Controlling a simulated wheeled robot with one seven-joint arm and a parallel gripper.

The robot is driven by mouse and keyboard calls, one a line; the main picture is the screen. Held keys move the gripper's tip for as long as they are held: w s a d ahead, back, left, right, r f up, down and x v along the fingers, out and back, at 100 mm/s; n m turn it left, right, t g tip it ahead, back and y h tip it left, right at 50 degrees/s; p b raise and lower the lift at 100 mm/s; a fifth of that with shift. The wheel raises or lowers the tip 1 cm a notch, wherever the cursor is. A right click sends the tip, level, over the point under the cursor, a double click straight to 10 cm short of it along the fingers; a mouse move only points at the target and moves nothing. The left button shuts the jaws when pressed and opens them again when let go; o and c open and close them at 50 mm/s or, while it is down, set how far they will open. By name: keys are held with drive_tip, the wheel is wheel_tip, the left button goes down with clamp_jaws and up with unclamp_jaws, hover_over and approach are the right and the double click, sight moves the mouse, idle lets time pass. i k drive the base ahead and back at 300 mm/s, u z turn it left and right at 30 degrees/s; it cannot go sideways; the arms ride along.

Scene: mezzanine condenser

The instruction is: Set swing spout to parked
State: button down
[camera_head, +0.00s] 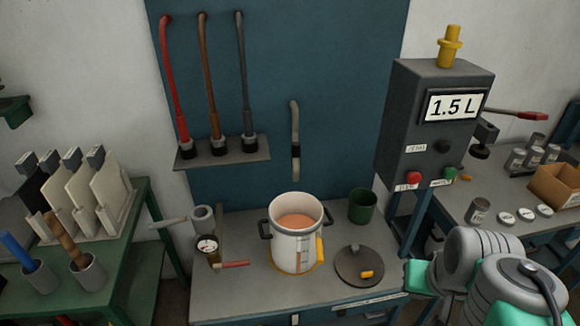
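A pale grey curved tube (295,125) with a dark band stands out in front of the blue back panel, above the pot; it looks like the swing spout, but I cannot be sure. Its lower end is above the pot's far side. A short grey pipe (168,223) beside an upright grey cylinder (203,219) sits at the bench's left edge and could also be a spout. The white pot (294,246) holds orange-brown contents. My grey and teal arm fills the lower right corner; my gripper's fingertips do not show.
A gauge with a red lever (233,264), a dark lid (359,266) and a green cup (362,206) surround the pot on the bench. A control box (437,115) reading 1.5 L stands right. A shelf (222,153) holds red, brown and grey hoses.

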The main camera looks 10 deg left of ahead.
sight(295, 147)
drive_tip(key=i, duration=0.75)
drive_tip(key=u, duration=2.8)
drive_tip(key=i, duration=0.5)
drive_tip(key=u, duration=0.1)
